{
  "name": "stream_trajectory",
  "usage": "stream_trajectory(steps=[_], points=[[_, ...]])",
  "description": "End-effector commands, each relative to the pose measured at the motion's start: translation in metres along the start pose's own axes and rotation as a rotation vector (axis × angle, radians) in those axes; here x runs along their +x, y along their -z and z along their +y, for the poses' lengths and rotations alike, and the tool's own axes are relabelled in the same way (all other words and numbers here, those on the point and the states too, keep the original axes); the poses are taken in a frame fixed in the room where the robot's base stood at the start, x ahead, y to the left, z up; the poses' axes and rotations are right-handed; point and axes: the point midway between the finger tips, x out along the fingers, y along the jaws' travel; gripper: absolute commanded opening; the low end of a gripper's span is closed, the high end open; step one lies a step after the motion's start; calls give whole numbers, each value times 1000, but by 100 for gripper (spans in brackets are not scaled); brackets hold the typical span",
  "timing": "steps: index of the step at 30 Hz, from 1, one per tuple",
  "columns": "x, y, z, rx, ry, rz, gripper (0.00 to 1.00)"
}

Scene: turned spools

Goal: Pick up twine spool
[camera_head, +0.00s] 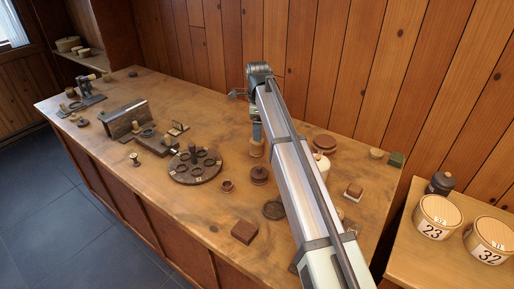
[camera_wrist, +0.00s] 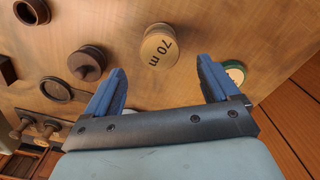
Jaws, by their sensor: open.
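A round pale wooden spool marked "70 m" (camera_wrist: 160,46), which I take to be the twine spool, stands on the bench in the wrist view. In the head view a tan spool-like piece (camera_head: 257,149) shows just under the end of my arm; I take it to be the same one. My gripper (camera_wrist: 160,68) is open, its two blue fingers apart with nothing between them. The spool lies beyond the fingertips, roughly in line with the gap. In the head view my gripper (camera_head: 257,132) hangs above the bench, partly hidden by my arm.
A dark lidded pot (camera_wrist: 87,63) stands left of the spool; a green-rimmed pale round piece (camera_wrist: 235,72) lies by the right finger. A round holed rack (camera_head: 194,167) and a brown block (camera_head: 244,231) are on the bench (camera_head: 205,212). The plank wall is behind.

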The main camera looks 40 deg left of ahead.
Motion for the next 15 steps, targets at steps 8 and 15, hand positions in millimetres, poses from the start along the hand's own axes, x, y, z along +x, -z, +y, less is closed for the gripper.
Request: stream_trajectory(steps=[8, 15], points=[[39, 0, 0, 0, 0, 1, 88], [52, -1, 0, 0, 0, 1, 88]])
